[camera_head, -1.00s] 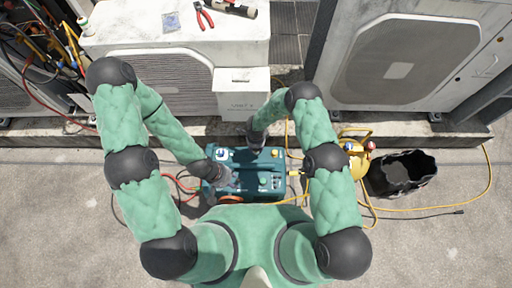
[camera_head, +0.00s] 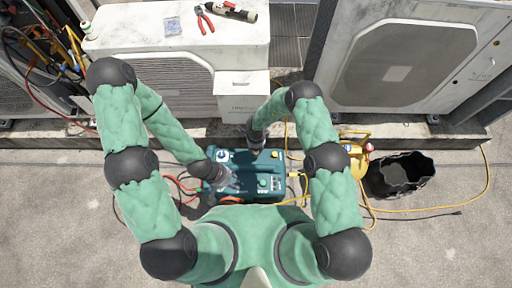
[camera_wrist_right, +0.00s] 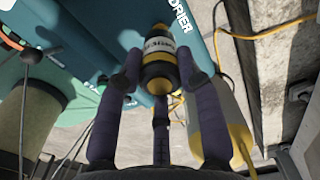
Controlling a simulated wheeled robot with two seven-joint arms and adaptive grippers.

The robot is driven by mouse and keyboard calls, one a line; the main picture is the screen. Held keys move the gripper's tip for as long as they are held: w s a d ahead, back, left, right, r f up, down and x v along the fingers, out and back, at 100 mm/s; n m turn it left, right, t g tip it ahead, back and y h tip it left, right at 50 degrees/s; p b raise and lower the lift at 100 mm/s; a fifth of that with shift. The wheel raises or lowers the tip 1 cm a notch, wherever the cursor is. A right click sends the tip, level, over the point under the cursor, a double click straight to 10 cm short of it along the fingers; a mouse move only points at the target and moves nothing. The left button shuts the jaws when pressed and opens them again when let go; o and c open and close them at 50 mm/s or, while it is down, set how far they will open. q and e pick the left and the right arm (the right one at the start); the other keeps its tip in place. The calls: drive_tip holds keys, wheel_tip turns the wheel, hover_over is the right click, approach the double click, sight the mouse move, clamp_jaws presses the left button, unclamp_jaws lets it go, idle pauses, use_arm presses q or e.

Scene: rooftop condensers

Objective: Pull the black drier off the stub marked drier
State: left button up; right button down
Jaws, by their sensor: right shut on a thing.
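The black drier (camera_wrist_right: 159,62) is a short dark cylinder with yellow bands and a pale label. It shows in the right wrist view against the teal machine (camera_wrist_right: 90,22), beside the printed word DRIER. My right gripper (camera_wrist_right: 158,88) has its dark fingers around the drier and is shut on it. The stub is hidden, so I cannot tell whether the drier still sits on it. In the head view my right gripper (camera_head: 254,141) is at the back edge of the machine (camera_head: 266,168). My left gripper (camera_head: 227,181) is over the machine's left part; its jaw opening is unclear.
A yellow cylinder (camera_head: 357,160) with a yellow hose stands right of the machine, and an open black bag (camera_head: 401,173) beyond it. Red hoses lie to the left. Red pliers (camera_head: 204,18) lie on one.

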drive_tip(key=shift+r+p, duration=0.65)
drive_tip(key=shift+r, duration=0.35)
